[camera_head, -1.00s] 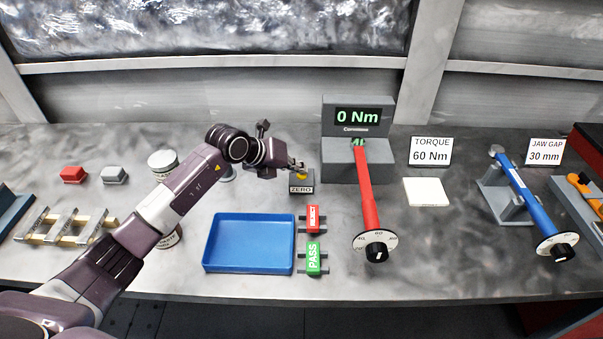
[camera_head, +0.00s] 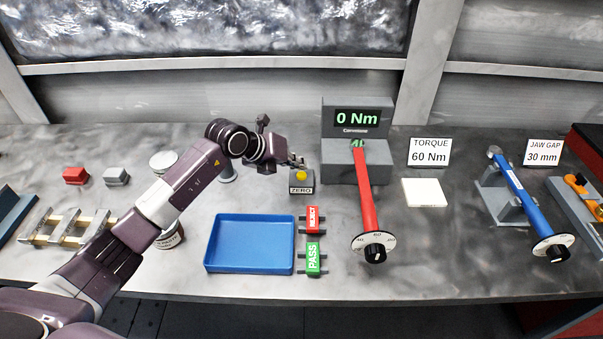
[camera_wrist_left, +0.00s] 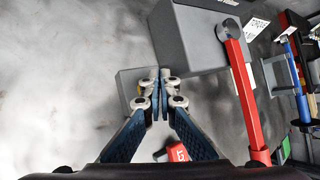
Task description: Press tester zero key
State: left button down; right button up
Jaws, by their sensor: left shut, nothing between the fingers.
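The zero key is a yellow button (camera_head: 301,174) on a small grey box (camera_head: 301,189) labelled ZERO, left of the tester. The grey torque tester (camera_head: 352,172) has a screen (camera_head: 358,118) reading 0 Nm. My left gripper (camera_head: 299,161) is shut and empty, just above and behind the yellow button, apparently apart from it. In the left wrist view the shut fingertips (camera_wrist_left: 159,74) cover much of the grey box (camera_wrist_left: 128,84), with only a sliver of yellow beside them. My right gripper is not in view.
A red torque wrench (camera_head: 366,195) sits in the tester. A blue tray (camera_head: 212,262) and red REJECT (camera_head: 313,218) and green PASS (camera_head: 313,258) stamps lie in front. A white pad (camera_head: 424,192) and blue wrench (camera_head: 524,199) are at the right.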

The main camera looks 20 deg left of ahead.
aim_at(299, 175)
pick_arm(q)
notch_tip(299, 175, up, 5)
jog(key=p, duration=0.3)
jog(key=shift+f, duration=0.1)
dwell(0.7)
